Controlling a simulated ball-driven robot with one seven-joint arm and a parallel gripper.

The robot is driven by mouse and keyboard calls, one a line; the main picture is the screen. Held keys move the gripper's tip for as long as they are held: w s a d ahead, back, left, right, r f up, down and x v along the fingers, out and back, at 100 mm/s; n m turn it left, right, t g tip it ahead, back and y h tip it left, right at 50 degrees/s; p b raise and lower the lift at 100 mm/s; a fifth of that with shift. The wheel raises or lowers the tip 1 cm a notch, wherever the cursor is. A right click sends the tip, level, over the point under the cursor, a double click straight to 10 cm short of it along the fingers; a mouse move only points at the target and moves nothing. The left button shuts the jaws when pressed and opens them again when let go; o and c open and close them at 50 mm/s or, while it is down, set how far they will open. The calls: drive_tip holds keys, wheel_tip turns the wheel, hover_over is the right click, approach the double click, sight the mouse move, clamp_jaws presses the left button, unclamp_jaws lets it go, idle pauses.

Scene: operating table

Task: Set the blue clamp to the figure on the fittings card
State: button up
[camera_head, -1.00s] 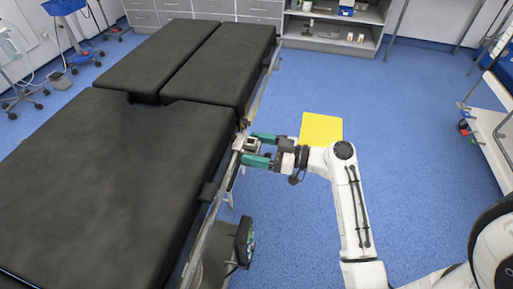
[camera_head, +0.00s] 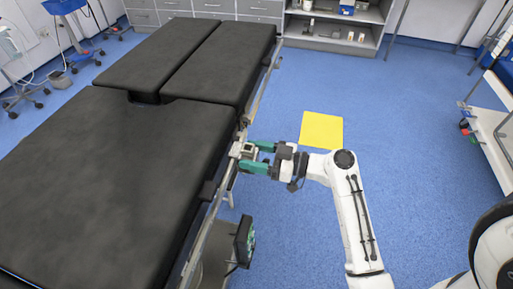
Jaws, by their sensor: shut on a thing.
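My gripper (camera_head: 257,157) is at the table's right side rail (camera_head: 221,197), with its two green fingers either side of a small grey-looking clamp (camera_head: 247,151). The fingers are shut on this clamp, which sits at the rail. The fingers partly hide it, and I cannot make out a blue colour on it. I see no scale or figures on the rail at this size. No fittings card with a readable figure can be made out.
The black padded operating table (camera_head: 110,170) fills the left. A flat yellow square (camera_head: 321,130) lies on the blue floor beyond my arm. A dark boxy device (camera_head: 243,241) is below the rail. A white trolley (camera_head: 490,135) stands at right, shelves (camera_head: 335,30) at the back.

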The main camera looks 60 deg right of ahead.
drive_tip(key=a, duration=0.2)
drive_tip(key=s+a, duration=0.1)
drive_tip(key=a, duration=0.1)
drive_tip(key=s+a+b, duration=0.1)
drive_tip(key=a, duration=0.1)
drive_tip(key=shift+s+a+f, duration=0.25)
drive_tip(key=shift+a, duration=0.1)
drive_tip(key=shift+s+a+r, duration=0.15)
drive_tip(key=shift+s+a, duration=0.05)
drive_tip(key=shift+a, duration=0.35)
drive_tip(key=o, duration=1.4)
drive_tip(key=b+v, duration=0.1)
drive_tip(key=v, duration=0.9)
drive_tip(key=shift+s+d+r, duration=0.1)
drive_tip(key=shift+s+d, duration=0.1)
drive_tip(key=shift+s, duration=0.15)
